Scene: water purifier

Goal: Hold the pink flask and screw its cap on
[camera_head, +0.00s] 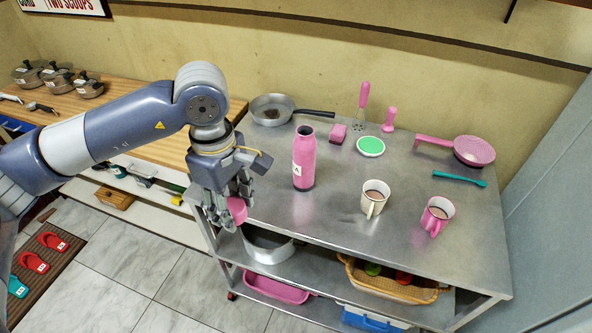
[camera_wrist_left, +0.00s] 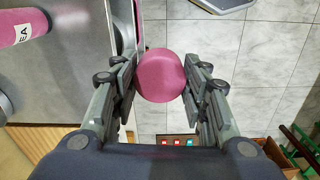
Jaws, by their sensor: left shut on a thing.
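The pink flask (camera_head: 304,160) stands upright on the metal table, its top open and uncapped. A white label with dark lettering is on its side. Part of it also shows at the upper left of the left wrist view (camera_wrist_left: 12,30). My left gripper (camera_head: 236,206) is shut on the pink cap (camera_head: 237,209), at the table's left front edge, left of the flask and apart from it. In the left wrist view the round cap (camera_wrist_left: 160,76) sits between both fingers. My right gripper is in neither view.
A cream mug (camera_head: 375,197) and a pink mug (camera_head: 437,216) stand right of the flask. Behind are a frying pan (camera_head: 271,110), a pink block (camera_head: 338,133), a green-topped dish (camera_head: 370,146) and a pink strainer (camera_head: 473,151). The table front (camera_head: 330,219) is clear.

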